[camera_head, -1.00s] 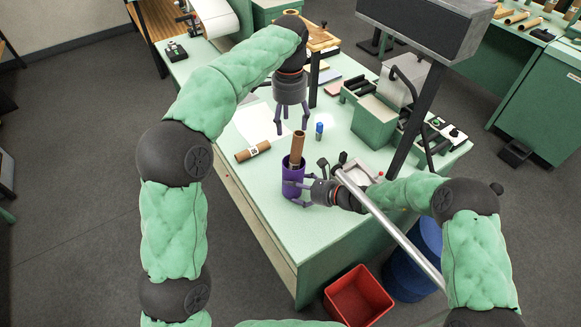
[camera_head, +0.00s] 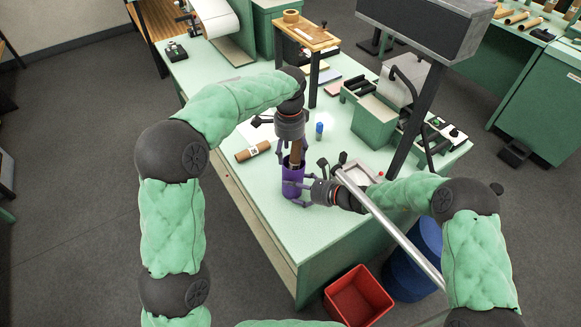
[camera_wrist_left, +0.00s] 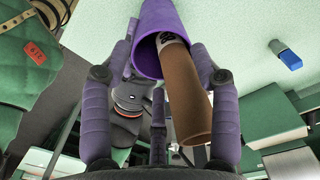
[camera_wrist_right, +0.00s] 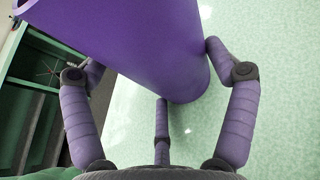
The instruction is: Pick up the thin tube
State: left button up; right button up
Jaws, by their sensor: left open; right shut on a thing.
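A thin brown cardboard tube (camera_head: 295,152) stands in a purple cup (camera_head: 293,178) on the green table. A thicker brown tube (camera_head: 253,151) lies on the table to the left.
A green box (camera_head: 374,120) stands at the right. A red bin (camera_head: 358,295) is on the floor. The table front-left is clear.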

pick_arm(q)
grip_shut()
dwell(0.5)
notch_tip(320, 180, up, 18)
dwell(0.5)
